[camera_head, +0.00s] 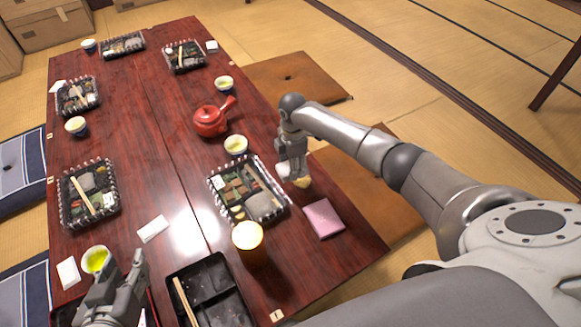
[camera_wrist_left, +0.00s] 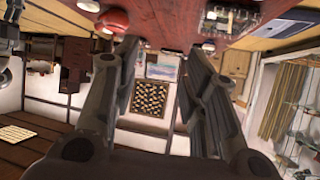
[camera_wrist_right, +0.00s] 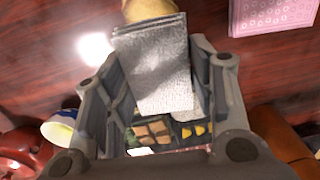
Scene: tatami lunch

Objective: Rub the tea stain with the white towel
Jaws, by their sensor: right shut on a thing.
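My right gripper (camera_head: 286,168) is shut on the white towel (camera_wrist_right: 158,65), a folded, light grey-white textured cloth. The towel hangs between the fingers in the right wrist view, low over the table's right side. The tea stain (camera_wrist_right: 148,10) is a yellow-brown patch by the towel's far edge, partly covered by it. In the head view the stain (camera_head: 302,182) shows just below the right gripper. I cannot tell whether the towel presses on it. My left gripper (camera_head: 128,272) is open and empty over the table's near left; its spread fingers (camera_wrist_left: 150,75) show in the left wrist view.
A pink cloth (camera_head: 323,218) lies right of the stain. A red teapot (camera_head: 209,122) and a tea cup (camera_head: 236,145) stand farther back. A black tray (camera_head: 215,308) lies near the front.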

